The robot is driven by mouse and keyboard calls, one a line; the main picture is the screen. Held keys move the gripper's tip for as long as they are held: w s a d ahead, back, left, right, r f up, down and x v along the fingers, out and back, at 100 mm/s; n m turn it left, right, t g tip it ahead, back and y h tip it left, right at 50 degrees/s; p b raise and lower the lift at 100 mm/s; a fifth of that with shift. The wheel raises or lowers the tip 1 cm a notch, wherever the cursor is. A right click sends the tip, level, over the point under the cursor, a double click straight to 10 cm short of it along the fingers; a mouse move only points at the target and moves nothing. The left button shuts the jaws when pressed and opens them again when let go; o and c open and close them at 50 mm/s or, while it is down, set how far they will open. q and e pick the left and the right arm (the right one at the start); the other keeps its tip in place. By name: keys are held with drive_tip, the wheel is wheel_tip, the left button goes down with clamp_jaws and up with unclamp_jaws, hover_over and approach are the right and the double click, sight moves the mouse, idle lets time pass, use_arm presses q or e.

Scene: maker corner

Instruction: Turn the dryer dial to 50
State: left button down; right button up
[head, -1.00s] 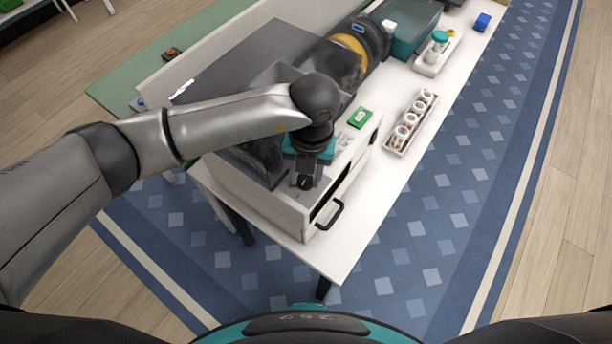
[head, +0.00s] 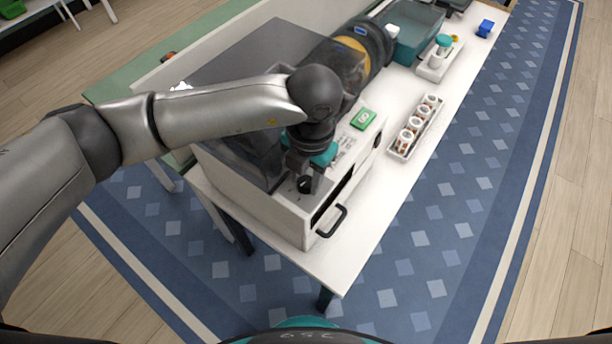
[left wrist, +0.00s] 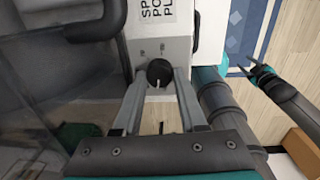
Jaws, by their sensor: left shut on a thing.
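The dryer (head: 258,203) is a white box with a dark lid at the near end of the white table. Its dial is a round black knob (left wrist: 159,72), which also shows small at the dryer's front corner in the head view (head: 305,184). My left gripper (left wrist: 158,80) is shut on the dial, one finger at each side. A small light mark shows on the knob near its lower edge. I cannot read any scale numbers around it. My right gripper (left wrist: 260,73) shows small at the right of the left wrist view, away from the dryer; its finger opening is unclear.
A black handle (head: 332,221) sticks out of the dryer's front. A green item (head: 363,119) lies on its top. A white tray of several small rolls (head: 415,128) stands beside it on the table (head: 372,215). Blue patterned carpet lies in front.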

use_arm(q)
drive_tip(key=shift+w+r, duration=0.1)
drive_tip(key=shift+c, duration=2.3)
unclamp_jaws()
wheel_tip(320, 180, up, 15)
drive_tip(key=shift+s+d, duration=0.3)
drive_tip(key=shift+d, duration=0.05)
